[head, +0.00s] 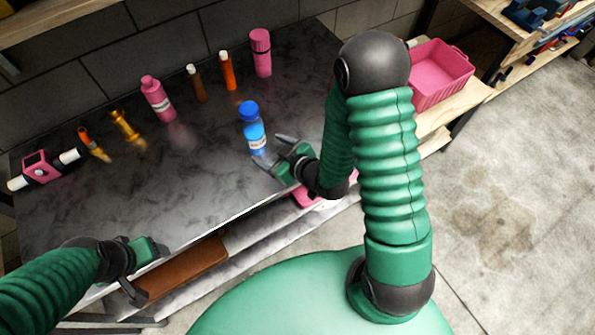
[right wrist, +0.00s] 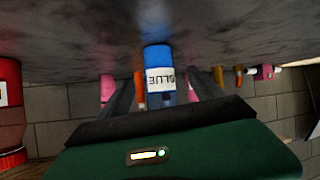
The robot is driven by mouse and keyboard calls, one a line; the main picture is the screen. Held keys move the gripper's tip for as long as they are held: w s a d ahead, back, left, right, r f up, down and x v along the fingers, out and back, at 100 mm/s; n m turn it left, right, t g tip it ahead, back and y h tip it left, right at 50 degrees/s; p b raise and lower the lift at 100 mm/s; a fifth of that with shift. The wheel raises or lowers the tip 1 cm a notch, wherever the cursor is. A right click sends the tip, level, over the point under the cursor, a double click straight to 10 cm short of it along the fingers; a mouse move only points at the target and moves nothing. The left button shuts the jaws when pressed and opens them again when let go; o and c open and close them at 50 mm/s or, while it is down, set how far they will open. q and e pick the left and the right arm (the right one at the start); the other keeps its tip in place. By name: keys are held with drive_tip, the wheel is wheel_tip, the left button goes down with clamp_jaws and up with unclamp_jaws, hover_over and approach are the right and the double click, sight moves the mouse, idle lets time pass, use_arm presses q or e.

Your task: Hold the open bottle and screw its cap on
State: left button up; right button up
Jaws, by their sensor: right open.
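A blue bottle (head: 254,133) with a white label stands upright on the dark metal table. Its top is blue too; I cannot tell whether that is a separate cap. My right gripper (head: 271,151) is open and empty, close to the bottle's right side. In the right wrist view the bottle (right wrist: 160,77), labelled BLUE and upside down, shows ahead between the spread fingers (right wrist: 163,92). I see no loose cap for certain. My left gripper (head: 143,268) is low at the table's front edge, away from the bottle; its finger opening is unclear.
Along the back stand a pink bottle (head: 157,98), a brown bottle (head: 197,85), an orange bottle (head: 227,72) and a larger pink container (head: 261,55). Amber items (head: 125,126) and a pink frame with white ends (head: 43,167) lie at left. A pink bin (head: 441,76) is right.

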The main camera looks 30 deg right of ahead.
drive_tip(key=s+g+h, duration=0.1)
drive_tip(key=s+d+r+m+g+h, duration=0.1)
drive_tip(key=s+g, duration=0.1)
drive_tip(key=s+d+g, duration=0.1)
drive_tip(key=g, duration=0.1)
drive_tip(key=shift+s+d+r+m+h, duration=0.2)
drive_tip(key=shift+s+d+m+h, duration=0.05)
drive_tip(key=shift+s+m+h, duration=0.15)
drive_tip(key=s+a+r+m+g, duration=0.1)
drive_tip(key=s+r+m+g, duration=0.1)
drive_tip(key=s, duration=0.7)
drive_tip(key=shift+s+r+g, duration=0.15)
drive_tip(key=shift+r+g, duration=0.75)
drive_tip(key=shift+g, duration=0.3)
